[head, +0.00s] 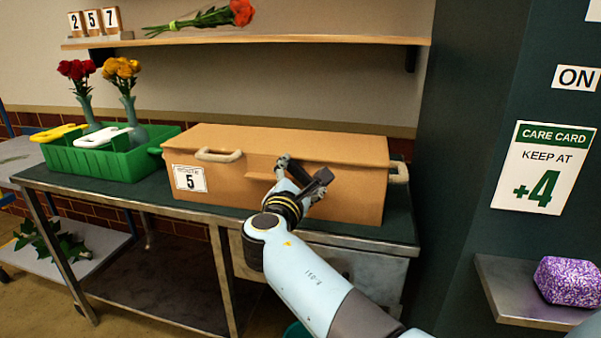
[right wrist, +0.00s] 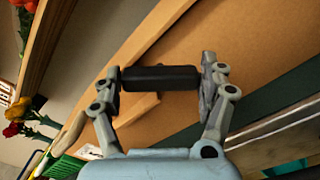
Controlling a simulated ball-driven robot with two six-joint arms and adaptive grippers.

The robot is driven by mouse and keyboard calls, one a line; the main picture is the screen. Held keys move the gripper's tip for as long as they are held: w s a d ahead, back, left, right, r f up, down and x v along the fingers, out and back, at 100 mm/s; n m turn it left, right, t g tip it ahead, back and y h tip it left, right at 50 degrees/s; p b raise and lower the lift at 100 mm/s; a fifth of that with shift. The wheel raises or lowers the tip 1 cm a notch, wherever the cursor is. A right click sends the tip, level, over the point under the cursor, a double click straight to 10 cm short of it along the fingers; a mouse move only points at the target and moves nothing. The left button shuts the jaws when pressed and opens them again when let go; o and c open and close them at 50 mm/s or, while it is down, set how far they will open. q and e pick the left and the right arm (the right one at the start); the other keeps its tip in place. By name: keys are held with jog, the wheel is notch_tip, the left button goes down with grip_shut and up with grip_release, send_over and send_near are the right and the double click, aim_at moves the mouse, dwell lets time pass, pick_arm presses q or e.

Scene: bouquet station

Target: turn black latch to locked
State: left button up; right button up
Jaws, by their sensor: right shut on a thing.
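The black latch (right wrist: 160,78) shows in the right wrist view as a short dark bar at the front of the tan box (right wrist: 225,50). My right gripper (right wrist: 160,82) is shut on it, with one fingertip at each end of the bar. In the head view the tan box (head: 345,150) stands on the dark workbench, and my right gripper (head: 303,172) is at the upper middle of its front face. There the gripper largely hides the latch, and I cannot tell whether it is locked. My left gripper is in neither view.
The box has pale handles, one at the front left (head: 219,156), and a label with a 5 (head: 189,178). A green crate (head: 100,163) with vases stands left of it. A shelf (head: 250,39) hangs above; a purple block (head: 567,280) sits at the right.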

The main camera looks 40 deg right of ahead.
jog(key=n+p, duration=0.2)
jog(key=n, duration=0.2)
jog(key=shift+r+p, duration=0.2)
jog(key=shift+p, duration=0.15)
jog(key=shift+w+a+f+n+p, duration=0.1)
jog(key=shift+n+p, duration=0.9)
jog(key=shift+n, duration=1.2)
jog(key=o, duration=1.2)
jog(key=shift+c, duration=0.2)
notch_tip(320, 180, up, 10)
